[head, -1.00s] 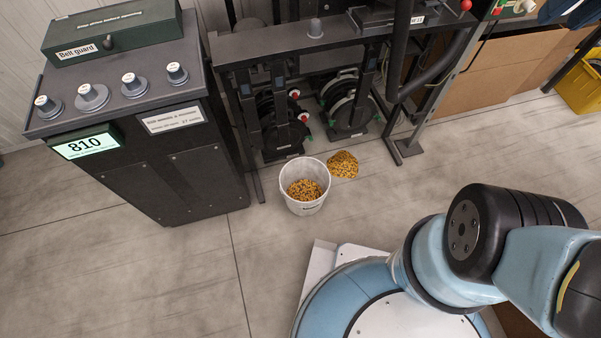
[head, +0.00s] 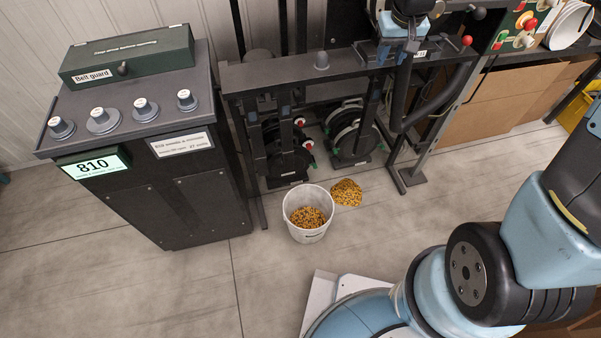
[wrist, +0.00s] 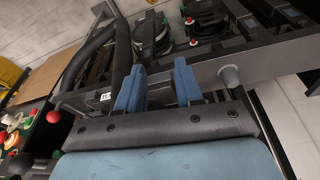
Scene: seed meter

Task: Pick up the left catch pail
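A white catch pail (head: 308,235) stands upright on the floor before the seed meter frame, part filled with yellow-brown seed. A loose pile of seed (head: 346,192) lies on the floor just behind its right side. My gripper (head: 398,50) is at the top of the head view, high over the frame and far from this pail. In the wrist view my gripper (wrist: 158,85) has its two blue fingers apart with nothing between them. I cannot make out the pail in the wrist view.
A dark cabinet (head: 180,195) with knobs, an 810 display (head: 92,165) and a green belt guard box (head: 125,55) stands left. The frame's crossbar (head: 290,72) and a black hose (head: 440,95) lie below my gripper.

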